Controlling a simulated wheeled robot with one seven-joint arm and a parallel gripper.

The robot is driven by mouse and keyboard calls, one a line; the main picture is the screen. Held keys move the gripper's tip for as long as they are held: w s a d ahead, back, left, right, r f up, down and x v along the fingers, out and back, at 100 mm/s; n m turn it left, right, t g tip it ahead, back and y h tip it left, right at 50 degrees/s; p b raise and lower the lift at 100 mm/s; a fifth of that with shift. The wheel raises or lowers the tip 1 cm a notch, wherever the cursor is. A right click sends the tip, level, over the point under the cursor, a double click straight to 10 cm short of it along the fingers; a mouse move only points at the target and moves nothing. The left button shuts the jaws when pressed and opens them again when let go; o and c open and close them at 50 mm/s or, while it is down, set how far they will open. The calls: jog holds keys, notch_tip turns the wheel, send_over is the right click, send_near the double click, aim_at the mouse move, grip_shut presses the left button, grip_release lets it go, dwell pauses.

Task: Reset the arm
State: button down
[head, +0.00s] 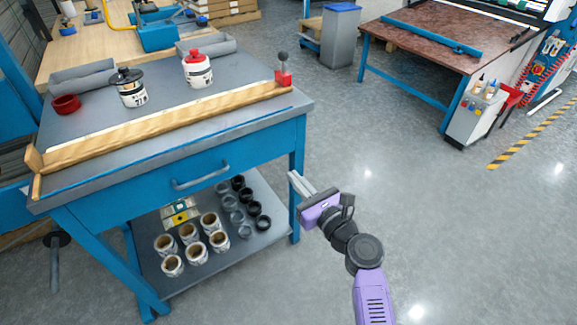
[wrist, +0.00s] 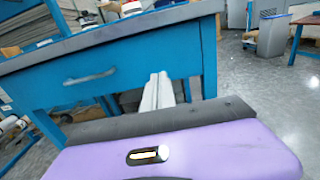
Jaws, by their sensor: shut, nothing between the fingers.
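My gripper (head: 300,186) is at the end of my purple and black arm, in the head view right of the blue workbench (head: 110,200). Its pale fingers are together with nothing between them. In the wrist view my gripper (wrist: 158,88) points toward the front of the blue workbench (wrist: 60,85), near its right leg. I cannot tell the exact gap between the fingertips and the bench.
The bench top holds a black-lidded jar (head: 131,90), a red-lidded jar (head: 197,70) and a wooden rail (head: 160,122). Several rolls (head: 190,234) stand on its lower shelf. The grey floor (head: 450,230) to the right is open.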

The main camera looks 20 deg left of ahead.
jog(key=shift+s+d, duration=0.2)
jog(key=shift+d, duration=0.05)
